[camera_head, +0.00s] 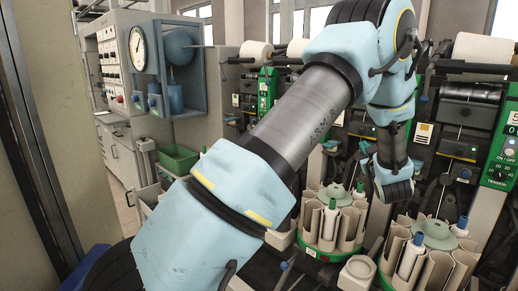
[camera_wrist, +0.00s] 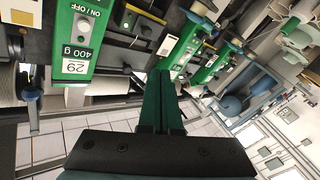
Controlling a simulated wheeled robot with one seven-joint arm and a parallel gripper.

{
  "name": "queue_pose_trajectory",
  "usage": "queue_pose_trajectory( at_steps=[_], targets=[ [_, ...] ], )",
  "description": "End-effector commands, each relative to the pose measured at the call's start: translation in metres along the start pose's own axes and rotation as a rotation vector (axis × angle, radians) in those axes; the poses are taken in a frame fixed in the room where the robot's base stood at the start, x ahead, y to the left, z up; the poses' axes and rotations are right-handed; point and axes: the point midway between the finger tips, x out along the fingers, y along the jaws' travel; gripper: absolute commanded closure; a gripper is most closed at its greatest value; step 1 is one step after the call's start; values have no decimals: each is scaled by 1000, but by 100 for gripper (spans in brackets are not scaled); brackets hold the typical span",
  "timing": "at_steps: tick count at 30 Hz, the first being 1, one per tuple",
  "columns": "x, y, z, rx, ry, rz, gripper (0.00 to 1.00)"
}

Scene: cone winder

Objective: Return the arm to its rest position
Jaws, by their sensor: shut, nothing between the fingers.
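My arm (camera_head: 310,118) rises from the lower left of the head view, bends at an elbow at the upper right, and hangs down from there. Its dark wrist end (camera_head: 392,182) is in front of the winder, above and beside the carousels of tubes. The fingers are not clear in the head view. In the wrist view my gripper (camera_wrist: 160,78) shows two green fingers pressed together, with nothing between them. The picture there is tilted, with machine panels and floor beyond the fingertips.
A carousel with upright tubes (camera_head: 331,222) stands below the wrist, and another (camera_head: 433,246) stands to its right. Green control panels (camera_head: 503,150) and white cones (camera_head: 484,48) line the winder. A blue frame with a gauge (camera_head: 138,48) and a green bin (camera_head: 177,158) are at left. Tiled floor (camera_wrist: 100,127) looks clear.

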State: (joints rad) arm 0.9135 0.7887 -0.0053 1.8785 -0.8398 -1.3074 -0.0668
Motion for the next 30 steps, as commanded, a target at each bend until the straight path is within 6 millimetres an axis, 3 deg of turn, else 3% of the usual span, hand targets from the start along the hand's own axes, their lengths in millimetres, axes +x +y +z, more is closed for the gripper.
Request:
queue_pose_trajectory(
  at_steps=[5,8,11,14,18,21,27,30],
  targets=[
    [18,-46,-4,35,-169,-12,100],
    [19,-86,-6,68,-309,-25,100],
    [5,-139,-7,113,-491,-48,100],
    [-28,-196,-9,164,-686,-80,100],
    [-98,-271,-13,230,-950,-142,100],
    [-154,-315,-18,267,-1118,-193,100],
    [-246,-370,-29,310,-1364,-281,100],
    [-272,-383,-33,319,-1430,-307,100]
  ],
)
